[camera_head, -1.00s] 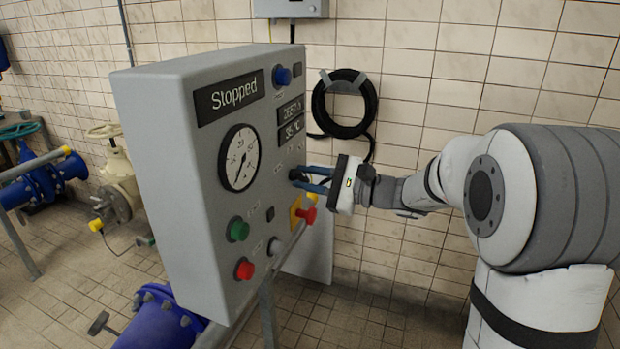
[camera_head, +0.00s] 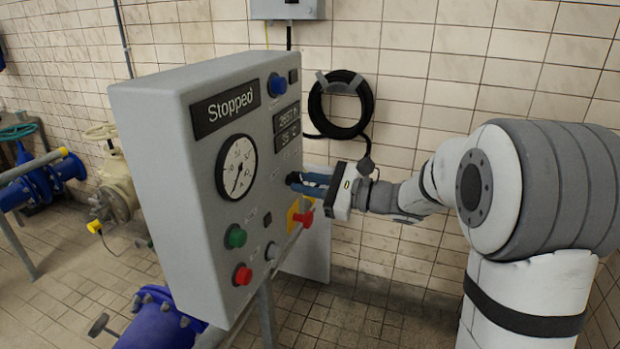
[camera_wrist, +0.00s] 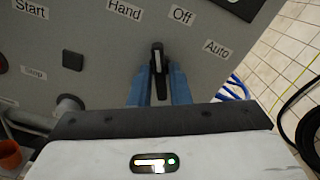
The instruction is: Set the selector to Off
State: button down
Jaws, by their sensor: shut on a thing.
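The selector (camera_wrist: 158,59) is a small dark knob on the grey control panel. In the wrist view its handle points roughly straight up, between the Hand label (camera_wrist: 124,10) and the Off label (camera_wrist: 182,14). The Auto label (camera_wrist: 216,48) is to its right. My gripper (camera_wrist: 159,82) has blue fingers, one on each side of the knob, and is shut on it. In the head view my gripper (camera_head: 300,183) reaches the panel face from the right, and its fingers largely hide the selector there.
The control panel (camera_head: 165,190) shows "Stopped" on its display (camera_head: 226,108). A red emergency knob (camera_head: 303,218) on a yellow plate sits just below my gripper. Green (camera_head: 236,236) and red (camera_head: 242,274) buttons are lower left. A coiled black cable (camera_head: 313,105) hangs on the wall behind.

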jog(key=m+p, duration=0.2)
jog(key=m, duration=0.1)
jog(key=shift+a+r+m+p, duration=0.1)
jog(key=shift+r+m+p, duration=0.05)
jog(key=shift+m+p, duration=0.65)
jog(key=shift+m, duration=0.5)
jog(key=c, duration=1.5)
grip_release()
jog(key=shift+a+f, duration=0.2)
jog(key=shift+d, duration=0.15)
jog(key=shift+d, duration=0.1)
jog(key=shift+s+d, duration=0.1)
jog(key=shift+d, duration=0.25)
jog(key=b+v, duration=0.1)
jog(key=v, duration=0.6)
jog(key=shift+r+b, duration=0.1)
jog(key=shift+b, duration=0.3)
